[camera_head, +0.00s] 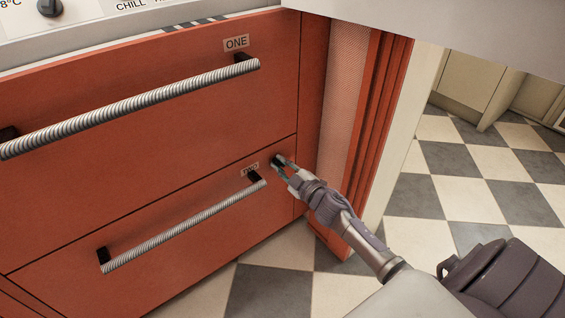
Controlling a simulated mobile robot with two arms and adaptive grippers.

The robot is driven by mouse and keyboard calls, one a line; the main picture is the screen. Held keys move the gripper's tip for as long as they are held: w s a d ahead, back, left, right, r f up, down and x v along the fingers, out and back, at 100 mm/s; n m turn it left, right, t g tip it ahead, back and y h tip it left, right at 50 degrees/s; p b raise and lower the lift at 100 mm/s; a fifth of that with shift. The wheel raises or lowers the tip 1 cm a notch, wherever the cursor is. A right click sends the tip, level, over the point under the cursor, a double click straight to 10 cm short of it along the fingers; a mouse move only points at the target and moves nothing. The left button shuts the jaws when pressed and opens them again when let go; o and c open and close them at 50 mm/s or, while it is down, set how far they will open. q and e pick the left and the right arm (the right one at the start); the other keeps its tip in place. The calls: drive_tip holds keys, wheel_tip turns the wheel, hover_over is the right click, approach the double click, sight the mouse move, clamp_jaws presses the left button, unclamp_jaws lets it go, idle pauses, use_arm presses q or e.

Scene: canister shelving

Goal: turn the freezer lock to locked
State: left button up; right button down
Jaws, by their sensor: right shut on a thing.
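The freezer is a red-orange cabinet with two drawers, labelled ONE and TWO. My right gripper (281,166) is at the upper right corner of the lower drawer (95,258), just right of its label and handle (185,227). It is shut on a small dark lock (277,160) on the drawer front. The fingers cover most of the lock, so I cannot tell which way it is turned. My left gripper is not in view.
The upper drawer (120,130) has a long ribbed handle (130,106). A control panel with a black knob (49,7) is at the top left. A red-framed side panel (380,110) stands close right of my gripper. Checkered floor (460,205) is open at the right.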

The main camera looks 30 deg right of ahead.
drive_tip(key=n, duration=0.4)
drive_tip(key=shift+w+a+n, duration=0.1)
drive_tip(key=shift+a+n, duration=0.05)
drive_tip(key=shift+n, duration=0.15)
drive_tip(key=shift+a+f+n+b, duration=0.15)
drive_tip(key=shift+n+b, duration=0.35)
drive_tip(key=shift+n, duration=1.7)
drive_tip(key=c, duration=1.2)
unclamp_jaws()
drive_tip(key=shift+o, duration=0.4)
drive_tip(key=shift+w+f, duration=0.1)
drive_tip(key=shift+f, duration=0.1)
drive_tip(key=shift+f, duration=0.1)
